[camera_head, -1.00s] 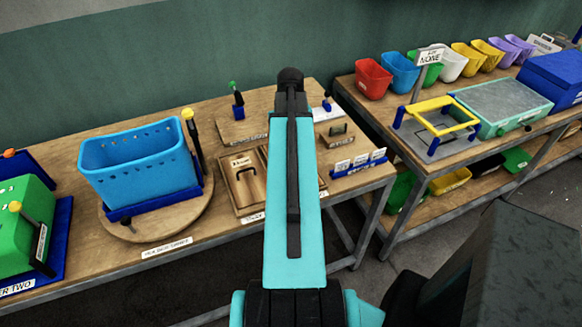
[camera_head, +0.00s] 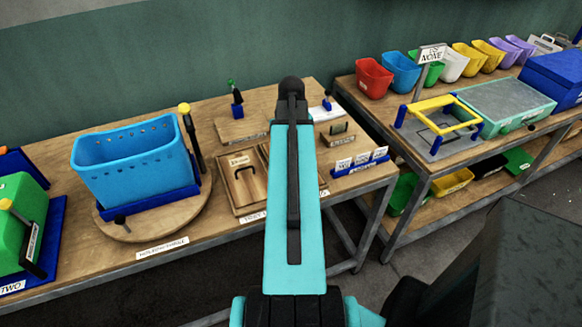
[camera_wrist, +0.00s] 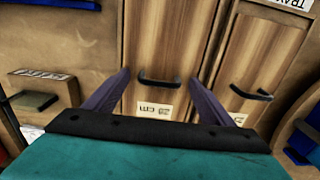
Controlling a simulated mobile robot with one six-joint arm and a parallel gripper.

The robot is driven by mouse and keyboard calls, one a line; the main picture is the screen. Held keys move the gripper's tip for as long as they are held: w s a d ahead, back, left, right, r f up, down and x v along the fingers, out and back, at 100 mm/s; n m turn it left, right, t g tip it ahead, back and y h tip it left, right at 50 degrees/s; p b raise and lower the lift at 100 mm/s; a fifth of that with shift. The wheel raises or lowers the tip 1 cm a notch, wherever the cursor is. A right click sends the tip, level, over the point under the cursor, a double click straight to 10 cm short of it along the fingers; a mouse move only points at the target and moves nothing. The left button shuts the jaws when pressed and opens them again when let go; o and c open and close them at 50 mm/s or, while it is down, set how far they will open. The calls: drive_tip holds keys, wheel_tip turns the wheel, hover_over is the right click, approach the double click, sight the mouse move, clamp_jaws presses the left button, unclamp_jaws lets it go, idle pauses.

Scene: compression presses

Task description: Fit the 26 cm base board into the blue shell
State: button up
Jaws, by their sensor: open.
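The blue shell (camera_head: 130,170) is an open-topped tub. It sits in a dark-blue holder on a round wooden turntable, left in the head view. Two wooden boards with dark handles lie side by side in a tray right of it. One board (camera_head: 240,182) shows clearly in the head view; my arm partly covers the other.
A yellow-topped post (camera_head: 190,140) stands beside the shell. A green shell (camera_head: 20,215) in a blue holder is at the left edge. White tags in a blue rack (camera_head: 362,162) stand right of the boards. The second table holds a yellow frame (camera_head: 440,115) and coloured bins.

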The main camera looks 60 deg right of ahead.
drive_tip(key=shift+f, duration=0.45)
idle(0.3)
drive_tip(key=c, duration=1.2)
drive_tip(key=shift+r, duration=0.15)
drive_tip(key=shift+r+p, duration=5.4)
drive_tip(key=shift+r, duration=3.45)
